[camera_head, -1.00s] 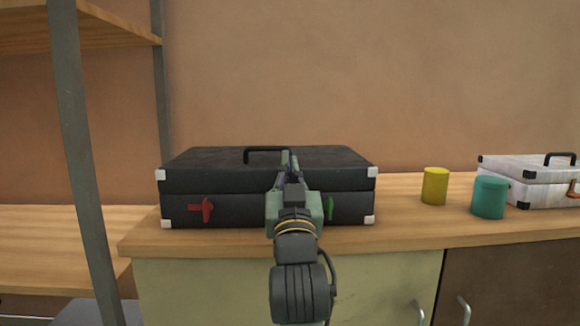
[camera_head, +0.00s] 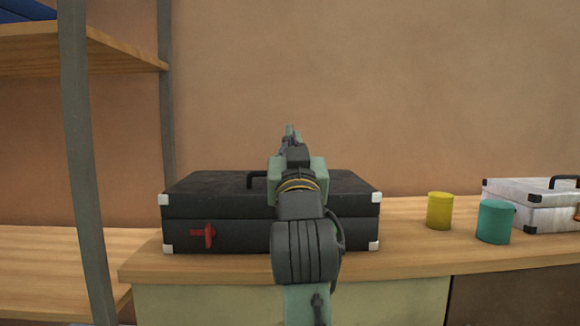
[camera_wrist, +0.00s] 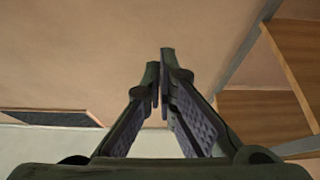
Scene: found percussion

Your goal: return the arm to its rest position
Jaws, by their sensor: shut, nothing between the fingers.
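My gripper (camera_head: 290,130) is raised in front of the black case in the head view, its fingers pointing up and away, above the case's lid. In the wrist view my gripper (camera_wrist: 160,55) has its fingers together with nothing between them, against a plain wall. My arm runs down the middle of the head view and hides part of the case's front and handle.
A yellow cylinder (camera_head: 439,210), a teal cylinder (camera_head: 494,221) and a white case (camera_head: 545,217) stand right. A metal shelf post (camera_head: 80,150) stands left.

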